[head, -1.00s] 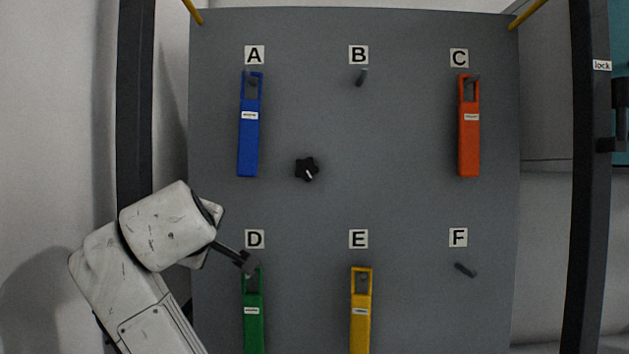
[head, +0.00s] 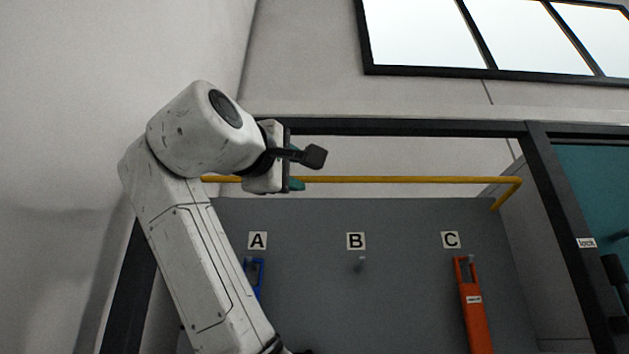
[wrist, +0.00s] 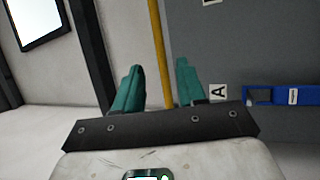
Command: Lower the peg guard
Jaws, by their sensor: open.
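The peg guard is a yellow bar (head: 410,180) running level across the top of the grey peg board (head: 400,235), with its right end bent down toward the board. My gripper (head: 297,172) is at the bar's left part in the head view, fingers apart and empty. In the wrist view my gripper's teal fingers (wrist: 158,75) stand on either side of the yellow bar (wrist: 160,45), which passes through the gap between them in the picture. I cannot tell whether the bar lies at fingertip depth. No finger is seen closed on it.
A blue tag (head: 257,275) hangs under A, partly behind my arm, and an orange tag (head: 473,310) hangs under C. Peg B (head: 360,265) is bare. A dark frame (head: 400,128) surrounds the board; a teal panel (head: 595,190) stands at right.

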